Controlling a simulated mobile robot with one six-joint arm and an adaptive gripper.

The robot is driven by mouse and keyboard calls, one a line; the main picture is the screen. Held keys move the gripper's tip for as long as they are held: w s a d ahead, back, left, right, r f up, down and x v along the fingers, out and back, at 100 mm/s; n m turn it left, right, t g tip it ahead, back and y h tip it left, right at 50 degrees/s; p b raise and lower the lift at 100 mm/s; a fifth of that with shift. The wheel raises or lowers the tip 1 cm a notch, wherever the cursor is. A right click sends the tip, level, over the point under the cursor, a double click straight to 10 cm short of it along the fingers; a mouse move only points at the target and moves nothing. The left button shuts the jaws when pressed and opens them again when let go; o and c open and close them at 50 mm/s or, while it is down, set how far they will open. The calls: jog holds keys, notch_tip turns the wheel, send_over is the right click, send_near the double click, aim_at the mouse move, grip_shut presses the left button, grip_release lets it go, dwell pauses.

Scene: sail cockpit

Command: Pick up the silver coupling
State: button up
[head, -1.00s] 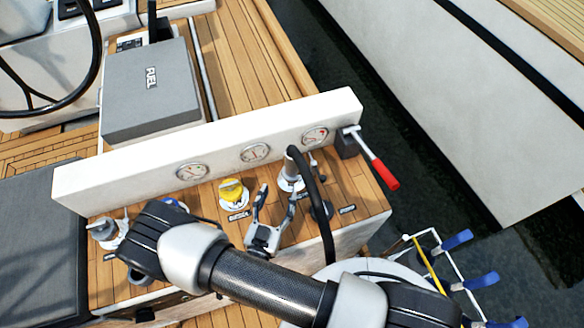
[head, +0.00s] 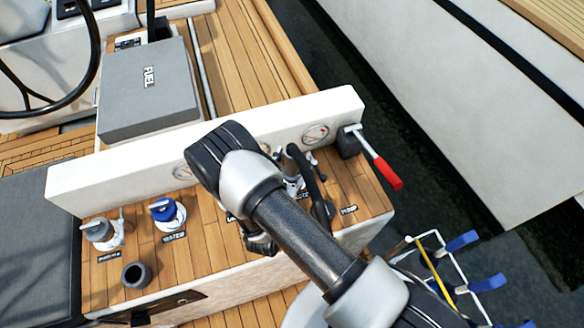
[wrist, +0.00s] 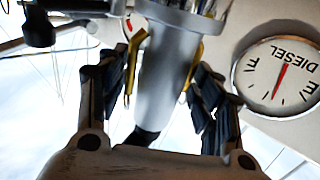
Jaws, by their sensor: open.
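The silver coupling (wrist: 172,75) is a smooth upright cylinder in the middle of the wrist view, with a dark end low down and thin yellow parts beside it. My gripper (wrist: 163,85) is open, with one dark finger on each side of the coupling. I cannot tell whether either finger touches it. In the head view, my arm hides most of the coupling and the gripper. A black hose (head: 312,180) shows there just right of my arm.
A blue WATER cap (head: 166,213), a grey cap (head: 101,232) and a dark cup (head: 136,274) stand left on the wooden deck. A white gauge panel (head: 110,165) runs behind. A red-handled lever (head: 386,173) sticks out right. A grey FUEL box (head: 150,90) stands farther back.

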jog(key=shift+c, duration=0.4)
grip_shut()
dwell(0.4)
